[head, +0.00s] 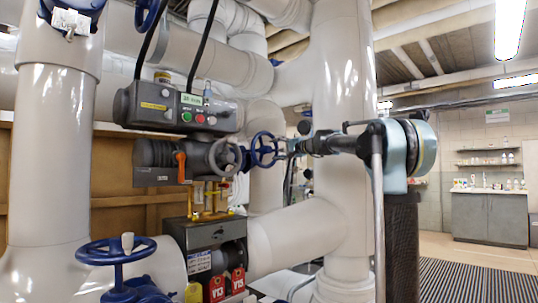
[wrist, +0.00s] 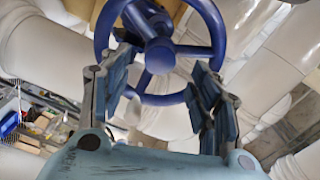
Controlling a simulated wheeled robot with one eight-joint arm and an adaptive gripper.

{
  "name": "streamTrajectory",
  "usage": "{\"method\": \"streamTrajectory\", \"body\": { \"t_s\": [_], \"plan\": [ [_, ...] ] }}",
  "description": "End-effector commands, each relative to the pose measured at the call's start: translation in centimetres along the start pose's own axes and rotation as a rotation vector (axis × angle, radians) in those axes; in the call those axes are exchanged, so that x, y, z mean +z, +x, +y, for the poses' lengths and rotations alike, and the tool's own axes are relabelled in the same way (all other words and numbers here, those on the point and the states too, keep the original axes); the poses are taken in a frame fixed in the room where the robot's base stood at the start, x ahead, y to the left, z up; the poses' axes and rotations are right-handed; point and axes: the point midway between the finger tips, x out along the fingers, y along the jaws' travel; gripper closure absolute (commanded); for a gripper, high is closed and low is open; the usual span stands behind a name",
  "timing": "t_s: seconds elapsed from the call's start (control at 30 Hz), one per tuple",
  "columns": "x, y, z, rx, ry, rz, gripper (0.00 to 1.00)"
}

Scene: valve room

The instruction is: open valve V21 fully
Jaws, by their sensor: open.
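A blue handwheel (head: 264,149) with a round hub and spokes sits at mid-height in the head view, in front of a large white pipe. It fills the top of the wrist view (wrist: 160,54). My gripper (head: 287,147) is right beside it, coming from the right. In the wrist view my gripper (wrist: 163,68) is open, with one finger on each side of the hub and the lower rim between and behind them. I cannot tell whether the fingers touch the wheel. No label reading V21 is legible, so I cannot confirm that this wheel is V21.
A grey handwheel (head: 224,156) on a dark actuator is close to the left. A control box (head: 185,108) with green and red buttons hangs above. Another blue handwheel (head: 115,250) is at lower left, near red tags (head: 215,289). Open floor (head: 460,275) lies at right.

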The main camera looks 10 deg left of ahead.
Motion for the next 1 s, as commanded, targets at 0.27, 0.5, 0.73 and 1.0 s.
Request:
{"method": "streamTrajectory", "body": {
  "t_s": [0.27, 0.5, 0.73, 1.0],
  "plan": [
    [-0.01, 0.0, 0.0, 0.0, 0.184, 0.0, 0.43],
    [-0.01, 0.0, 0.0, 0.0, 0.422, 0.0, 0.43],
    [-0.01, -0.01, 0.0, 0.0, 0.636, 0.0, 0.43],
    [-0.02, -0.01, 0.0, 0.0, 0.745, 0.0, 0.43]
  ]
}}
